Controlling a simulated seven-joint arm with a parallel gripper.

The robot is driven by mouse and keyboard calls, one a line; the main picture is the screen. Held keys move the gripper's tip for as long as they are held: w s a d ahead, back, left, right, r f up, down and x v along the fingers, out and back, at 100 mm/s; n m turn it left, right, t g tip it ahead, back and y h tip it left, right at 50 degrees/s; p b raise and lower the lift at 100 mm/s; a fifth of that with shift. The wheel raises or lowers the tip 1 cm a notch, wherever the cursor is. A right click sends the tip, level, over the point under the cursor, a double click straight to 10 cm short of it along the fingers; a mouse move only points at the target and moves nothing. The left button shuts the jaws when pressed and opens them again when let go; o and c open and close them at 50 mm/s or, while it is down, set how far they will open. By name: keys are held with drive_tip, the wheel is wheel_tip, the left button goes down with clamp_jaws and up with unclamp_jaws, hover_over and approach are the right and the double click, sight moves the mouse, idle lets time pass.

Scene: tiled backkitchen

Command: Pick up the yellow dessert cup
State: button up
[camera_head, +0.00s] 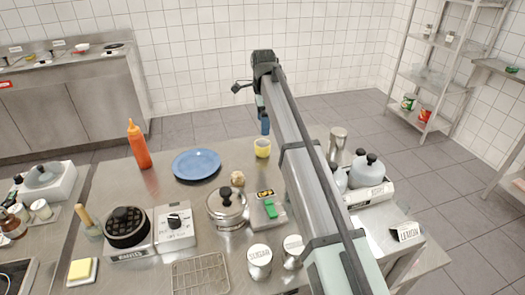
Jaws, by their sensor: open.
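The yellow dessert cup (262,152) stands upright on the steel table, right of the blue plate. It is small, with a pale inside showing at its open top. My arm reaches up from the lower right and bends down at its far end. My gripper (264,125) hangs just above and behind the cup in the picture, with nothing seen in it. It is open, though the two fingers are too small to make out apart. I cannot tell how much height lies between the fingertips and the cup's rim.
A blue plate (196,164) and an orange squeeze bottle (139,147) stand left of the cup. A lidded pot (227,206), a small brownish item (237,178) and a scale (268,209) are nearer. A metal canister (337,144) stands right of my arm.

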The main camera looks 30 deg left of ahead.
sight(262, 144)
wheel_tip(262, 144, down, 10)
drive_tip(key=shift+s+a+f, duration=0.1)
idle(0.5)
drive_tip(key=shift+c, duration=0.2)
drive_tip(key=c, duration=1.1)
